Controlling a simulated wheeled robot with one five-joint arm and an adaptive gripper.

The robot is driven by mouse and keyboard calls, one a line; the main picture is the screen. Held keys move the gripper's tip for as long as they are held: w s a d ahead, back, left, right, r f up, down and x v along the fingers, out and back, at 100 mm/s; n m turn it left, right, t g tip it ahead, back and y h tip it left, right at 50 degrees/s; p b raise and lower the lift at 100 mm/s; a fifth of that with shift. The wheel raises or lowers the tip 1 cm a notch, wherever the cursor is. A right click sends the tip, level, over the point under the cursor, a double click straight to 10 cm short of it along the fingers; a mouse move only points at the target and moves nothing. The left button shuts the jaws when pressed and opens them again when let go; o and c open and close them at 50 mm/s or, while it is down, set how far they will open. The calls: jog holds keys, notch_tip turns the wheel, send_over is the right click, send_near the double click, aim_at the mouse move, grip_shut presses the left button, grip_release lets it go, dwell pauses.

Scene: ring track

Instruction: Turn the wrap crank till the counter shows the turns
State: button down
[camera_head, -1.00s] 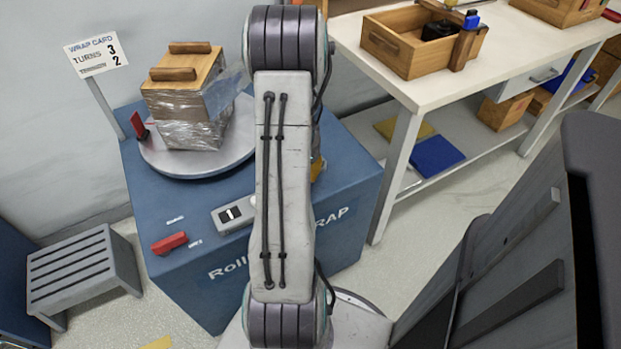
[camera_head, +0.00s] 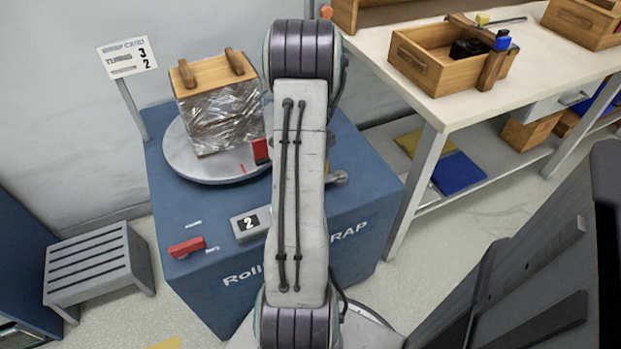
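The blue wrap machine (camera_head: 195,280) stands in the middle with a grey turntable (camera_head: 190,168) on top. A wooden-lidded crate (camera_head: 222,118) wrapped in clear film sits on the turntable. A red marker (camera_head: 261,151) is at the turntable's right front edge. The counter (camera_head: 250,223) on the machine's front shows 2. A small grey piece with a rounded end (camera_head: 338,178) shows just right of my arm, perhaps part of the crank. My gripper is hidden behind my arm.
A red lever (camera_head: 187,247) is on the machine's front left. A slatted grey stool (camera_head: 98,264) stands at the left. A white workbench (camera_head: 450,110) with a wooden tool box (camera_head: 420,65) is at the right. Floor shows between machine and bench.

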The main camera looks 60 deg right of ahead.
jog(key=shift+s+a, duration=0.1)
jog(key=c, duration=1.1)
grip_release()
notch_tip(320, 180, up, 12)
dwell(0.5)
